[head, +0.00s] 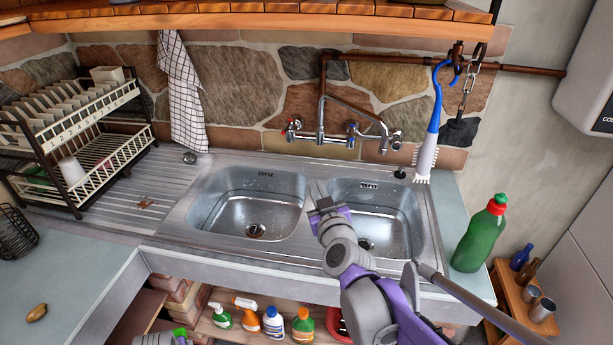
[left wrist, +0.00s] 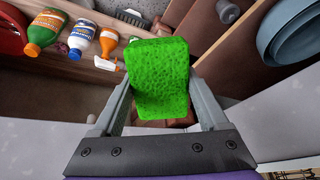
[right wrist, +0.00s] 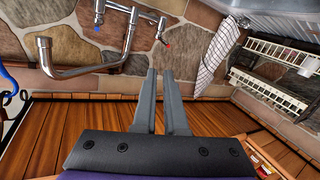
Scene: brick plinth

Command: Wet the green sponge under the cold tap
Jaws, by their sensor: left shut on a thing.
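The green sponge (left wrist: 160,78) is between the fingers of my left gripper (left wrist: 158,100), which is shut on it; a green bit of it (head: 180,332) shows at the bottom of the head view. The wall tap has a blue-marked cold handle (head: 352,128) on the right and a red-marked one (head: 294,125) on the left. Its spout (head: 382,140) hangs above the right basin (head: 403,222). My right gripper (head: 318,188) is empty over the divider between the basins, its fingers slightly apart. In the right wrist view (right wrist: 160,75) the tap lies beyond it.
The left basin (head: 222,208) is empty. A dish rack (head: 75,125) stands at left, a checked towel (head: 181,90) hangs on the wall. A blue brush (head: 430,140) hangs at right. A green bottle (head: 480,238) stands on the right counter. Several cleaner bottles sit under the sink.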

